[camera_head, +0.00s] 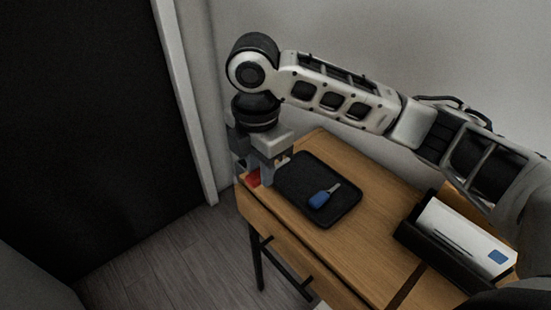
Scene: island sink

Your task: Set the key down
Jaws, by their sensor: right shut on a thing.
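My right gripper (263,173) points down at the left end of the wooden table, beside the left edge of the black tray (345,215). It is shut on a small red thing (253,179), which shows low between its fingers. The red thing is mostly hidden, and I cannot tell whether it is a key or whether it touches the table. A key with a blue head (319,200) and a short metal shaft lies on the tray, apart from the gripper. My left gripper is not in view.
The wooden table (372,240) has bare room between the tray and a black holder (420,243) with a white device (462,238) at the right. A wall stands close behind. A dark door (80,120) is at the left, with open floor (185,265) before it.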

